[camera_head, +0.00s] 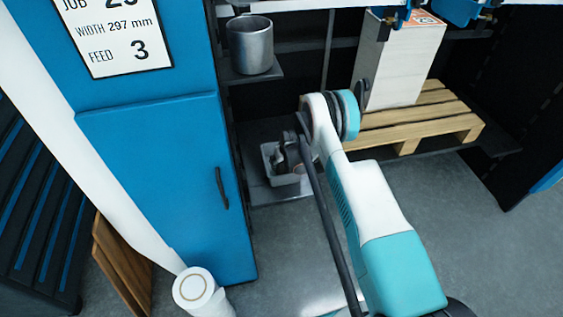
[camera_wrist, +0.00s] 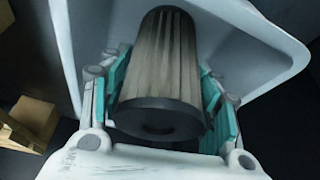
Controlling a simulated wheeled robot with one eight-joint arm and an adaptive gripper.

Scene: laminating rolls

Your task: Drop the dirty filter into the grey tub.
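The dirty filter (camera_wrist: 160,65) is a pleated grey-brown cylinder with a dark end cap. In the wrist view it lies lengthwise between the two teal finger pads of my gripper (camera_wrist: 167,75). The pads are close on both sides; I cannot tell whether they press on it. The pale grey tub (camera_wrist: 256,65) surrounds the filter and fingers in that view. In the head view the tub (camera_head: 268,156) sits on a low shelf, with my gripper (camera_head: 290,160) at it, partly hidden by my arm. The filter cannot be made out clearly there.
A blue cabinet (camera_head: 160,165) stands left of the tub. A metal pot (camera_head: 250,45) is on the shelf above. A wooden pallet (camera_head: 415,120) with a pale stack (camera_head: 400,60) is to the right. A white roll (camera_head: 197,290) stands at the front left. Grey floor is open at right.

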